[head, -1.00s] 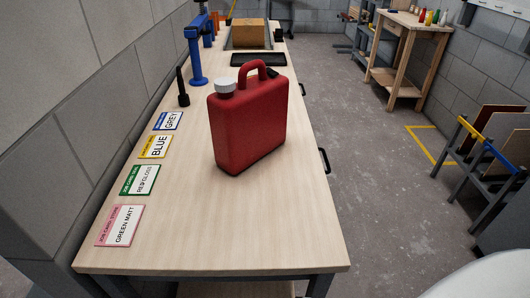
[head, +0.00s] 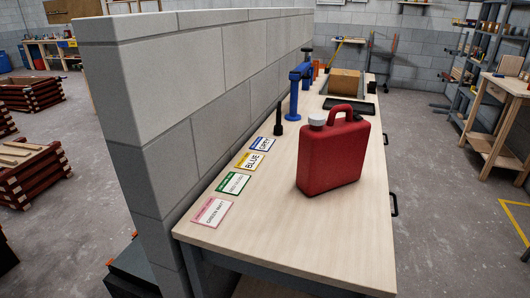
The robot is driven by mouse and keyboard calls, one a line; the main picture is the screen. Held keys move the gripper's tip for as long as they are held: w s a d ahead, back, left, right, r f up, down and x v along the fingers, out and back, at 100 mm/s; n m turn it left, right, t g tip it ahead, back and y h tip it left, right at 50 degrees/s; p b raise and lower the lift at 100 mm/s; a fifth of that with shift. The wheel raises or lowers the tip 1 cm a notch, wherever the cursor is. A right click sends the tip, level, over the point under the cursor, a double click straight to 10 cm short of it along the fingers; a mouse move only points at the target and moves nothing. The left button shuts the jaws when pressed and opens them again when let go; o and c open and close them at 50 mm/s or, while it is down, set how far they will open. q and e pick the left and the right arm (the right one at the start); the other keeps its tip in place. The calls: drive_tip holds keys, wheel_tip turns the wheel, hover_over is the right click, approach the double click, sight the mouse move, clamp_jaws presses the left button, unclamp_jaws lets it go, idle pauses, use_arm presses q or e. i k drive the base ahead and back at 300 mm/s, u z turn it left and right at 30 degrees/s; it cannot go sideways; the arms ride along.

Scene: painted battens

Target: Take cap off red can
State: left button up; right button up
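The red can (head: 332,157) stands upright on the wooden workbench (head: 300,232) in the head view. It has a red loop handle on top. A pale grey-white cap (head: 317,118) sits on the can's spout at its upper left. Neither of my grippers shows in the head view, so their state is hidden.
Cards (head: 213,212) lie in a row along the bench's left side. A black tool (head: 279,120), a blue clamp-like tool (head: 296,90), a black tray (head: 349,106) and a cardboard box (head: 344,83) stand farther back. A block wall (head: 200,100) borders the bench's left.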

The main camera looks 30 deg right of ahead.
sight(330, 156)
drive_tip(key=u, duration=1.4)
drive_tip(key=i, duration=1.1)
drive_tip(key=z, duration=2.55)
drive_tip(key=i, duration=0.5)
drive_tip(key=z, duration=0.05)
